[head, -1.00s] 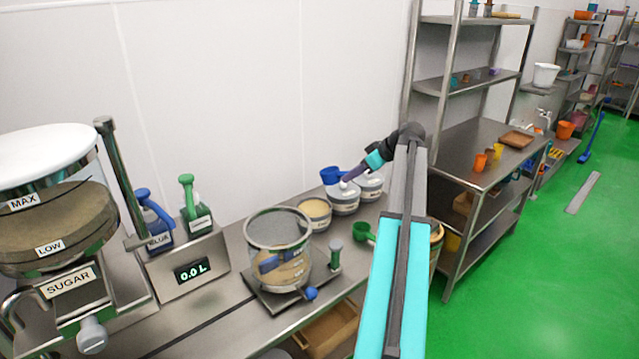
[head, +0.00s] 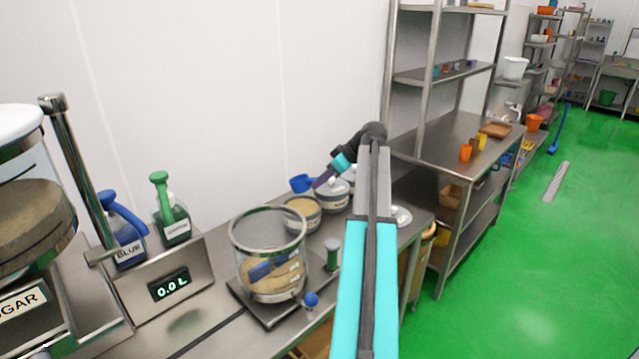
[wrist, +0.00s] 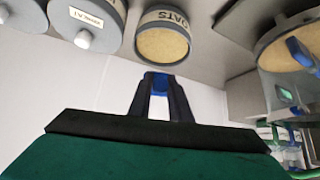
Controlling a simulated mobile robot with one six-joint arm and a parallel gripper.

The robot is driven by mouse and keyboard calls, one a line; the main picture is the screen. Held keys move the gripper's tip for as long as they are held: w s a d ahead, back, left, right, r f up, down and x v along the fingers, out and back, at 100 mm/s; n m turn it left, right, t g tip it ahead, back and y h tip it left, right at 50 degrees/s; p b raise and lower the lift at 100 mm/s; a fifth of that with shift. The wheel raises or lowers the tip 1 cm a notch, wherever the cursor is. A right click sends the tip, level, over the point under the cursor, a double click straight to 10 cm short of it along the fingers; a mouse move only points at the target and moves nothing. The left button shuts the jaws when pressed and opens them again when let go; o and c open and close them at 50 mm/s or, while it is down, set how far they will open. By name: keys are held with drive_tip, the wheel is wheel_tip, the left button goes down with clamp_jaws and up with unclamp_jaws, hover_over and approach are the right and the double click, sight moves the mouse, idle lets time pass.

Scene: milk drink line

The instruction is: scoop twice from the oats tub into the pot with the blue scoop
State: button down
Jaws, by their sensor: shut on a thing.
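My gripper (head: 320,182) is shut on the blue scoop (head: 301,183), which is held above the back edge of the oats tub (head: 303,215). In the wrist view the fingers (wrist: 158,92) close on a blue part of the scoop (wrist: 157,80); its bowl is mostly out of sight there, so I cannot tell whether it holds oats. The oats tub (wrist: 161,18) is open, labelled OATS and filled with tan oats. The clear pot (head: 268,255) stands nearer, left of the tub, with tan contents low inside; it also shows in the wrist view (wrist: 288,80).
Lidded tubs (head: 333,200) stand right of the oats tub, close to the scoop. A dispenser panel with a 0.0 L display (head: 170,284) and blue and green handles is left of the pot. A steel shelf (head: 445,75) rises at the right.

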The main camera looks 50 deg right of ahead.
sight(309, 184)
idle(0.4)
wheel_tip(309, 184, down, 8)
drive_tip(key=w+g+h, duration=0.1)
drive_tip(key=w+g, duration=0.1)
drive_tip(key=g, duration=0.2)
drive_tip(key=shift+w+a, duration=0.25)
drive_tip(key=shift+a, duration=0.05)
idle(1.6)
drive_tip(key=shift+r, duration=0.1)
idle(0.9)
drive_tip(key=shift+r+p, duration=1.55)
drive_tip(key=shift+r, duration=1.1)
drive_tip(key=shift+t+b, duration=0.3)
